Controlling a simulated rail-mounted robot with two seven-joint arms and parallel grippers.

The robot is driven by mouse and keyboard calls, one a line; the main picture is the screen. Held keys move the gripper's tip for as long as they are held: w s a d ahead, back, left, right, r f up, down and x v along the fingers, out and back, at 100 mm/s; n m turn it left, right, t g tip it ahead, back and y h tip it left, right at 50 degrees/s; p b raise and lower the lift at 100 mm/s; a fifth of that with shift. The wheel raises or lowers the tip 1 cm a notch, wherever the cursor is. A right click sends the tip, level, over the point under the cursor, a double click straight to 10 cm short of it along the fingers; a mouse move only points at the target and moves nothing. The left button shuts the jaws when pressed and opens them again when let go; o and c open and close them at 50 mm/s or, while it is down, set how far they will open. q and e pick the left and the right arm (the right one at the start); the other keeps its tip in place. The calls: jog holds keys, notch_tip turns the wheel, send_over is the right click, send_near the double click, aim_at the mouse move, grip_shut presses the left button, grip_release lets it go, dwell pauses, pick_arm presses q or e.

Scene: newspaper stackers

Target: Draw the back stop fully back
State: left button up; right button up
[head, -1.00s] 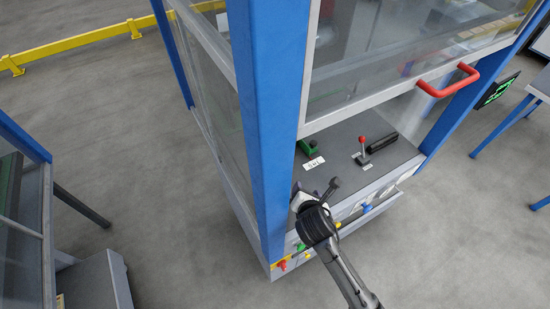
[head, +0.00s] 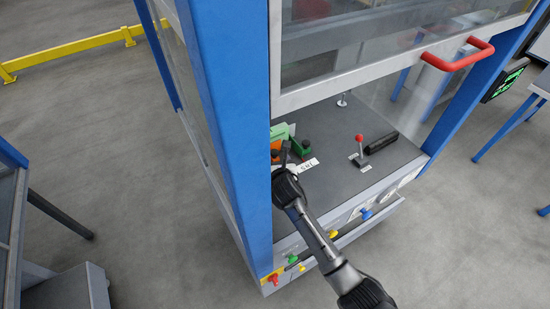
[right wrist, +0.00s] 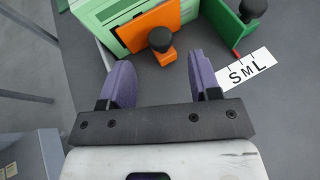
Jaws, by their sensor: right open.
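An orange plate with a black knob (right wrist: 161,40) stands against a light green part (right wrist: 95,18). A dark green bracket (right wrist: 236,30) with its own black knob stands to the right, its red pointer by an S M L label (right wrist: 247,73). No marking shows which one is the back stop. My right gripper (right wrist: 161,72) is open and empty, its purple fingers just short of the orange plate's knob and on either side of it. In the head view my right gripper (head: 285,158) reaches in over the bed, partly hiding the orange plate (head: 275,146). My left gripper is out of view.
A blue post (head: 232,120) stands close left of my right arm. A raised clear guard with a red handle (head: 458,54) is above. A red-knobbed lever (head: 360,150) and a black bar (head: 381,143) sit right on the grey bed. Coloured buttons line the front.

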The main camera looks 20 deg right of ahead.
aim_at(275, 154)
jog(key=shift+b+x, duration=0.9)
jog(key=shift+x, duration=1.65)
jog(key=c, duration=0.6)
grip_shut()
